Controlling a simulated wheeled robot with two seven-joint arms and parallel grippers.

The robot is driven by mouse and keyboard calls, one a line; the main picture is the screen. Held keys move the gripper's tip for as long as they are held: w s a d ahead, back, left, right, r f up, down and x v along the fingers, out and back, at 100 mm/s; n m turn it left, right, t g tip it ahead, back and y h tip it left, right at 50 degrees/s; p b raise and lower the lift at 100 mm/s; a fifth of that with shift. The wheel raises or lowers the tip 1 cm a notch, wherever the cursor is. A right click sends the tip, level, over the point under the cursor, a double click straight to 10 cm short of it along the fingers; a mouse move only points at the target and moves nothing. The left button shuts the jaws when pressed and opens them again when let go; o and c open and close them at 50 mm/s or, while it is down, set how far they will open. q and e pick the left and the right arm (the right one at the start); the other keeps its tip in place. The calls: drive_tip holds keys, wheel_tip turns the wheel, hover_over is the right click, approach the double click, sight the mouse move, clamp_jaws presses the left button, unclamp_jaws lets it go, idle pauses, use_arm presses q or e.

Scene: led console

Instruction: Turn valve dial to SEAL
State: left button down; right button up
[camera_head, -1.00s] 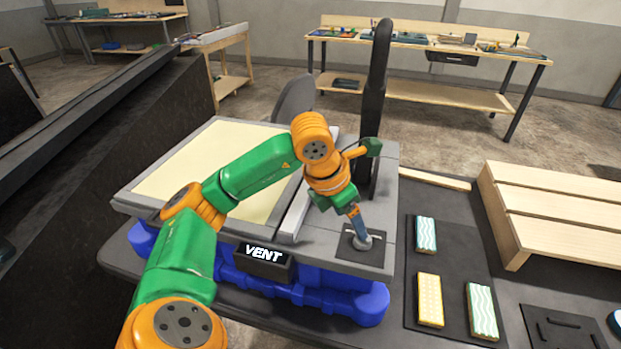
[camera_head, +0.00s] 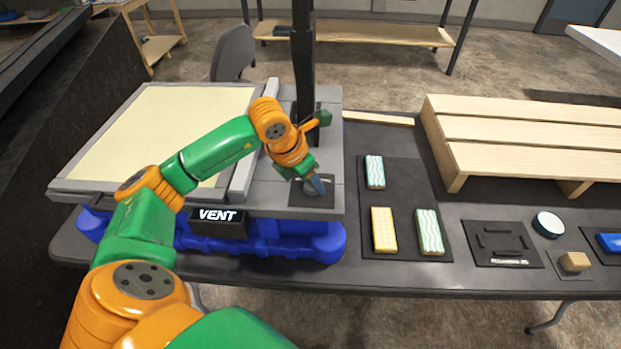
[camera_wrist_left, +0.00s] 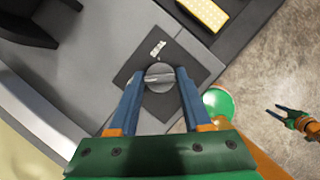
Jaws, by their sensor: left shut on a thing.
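The valve dial is a round grey knob (camera_wrist_left: 159,77) with a raised bar, on a dark square plate (camera_head: 325,200) at the front right of the grey console. In the left wrist view, the blue fingers of my left gripper (camera_wrist_left: 158,92) are on either side of the knob, shut on it. In the head view my left gripper (camera_head: 316,186) hides most of the knob. A small white mark (camera_wrist_left: 157,48) lies on the plate beyond it, too small to read. The sign (camera_head: 217,216) on the console's front reads VENT. My right gripper (camera_wrist_left: 276,109) hangs open and empty over the floor in the wrist view.
A dark upright post (camera_head: 303,60) stands behind the plate. A dark mat (camera_head: 400,180) with blue-striped, yellow and green-striped blocks lies to the right. Further right are a wooden slatted stand (camera_head: 520,130), a dark panel (camera_head: 503,258) and a round white-topped item (camera_head: 548,224).

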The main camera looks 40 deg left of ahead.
use_arm(q)
drive_tip(key=m+h+b, duration=0.1)
drive_tip(key=m, duration=0.1)
drive_tip(key=shift+a+f+m, duration=0.1)
drive_tip(key=shift+m, duration=0.2)
drive_tip(key=m+h, duration=0.1)
drive_tip(key=m, duration=0.1)
drive_tip(key=shift+w+m+g+b, duration=0.1)
drive_tip(key=shift+m+g+b, duration=0.3)
drive_tip(key=m+g, duration=0.1)
drive_tip(key=m, duration=0.2)
drive_tip(key=m+g+h, duration=0.1)
drive_tip(key=m, duration=0.2)
drive_tip(key=shift+w+a, duration=0.1)
drive_tip(key=shift+w, duration=0.05)
drive_tip(key=m+g, duration=0.2)
drive_tip(key=m, duration=0.4)
drive_tip(key=shift+w, duration=0.1)
drive_tip(key=shift+m+g, duration=0.3)
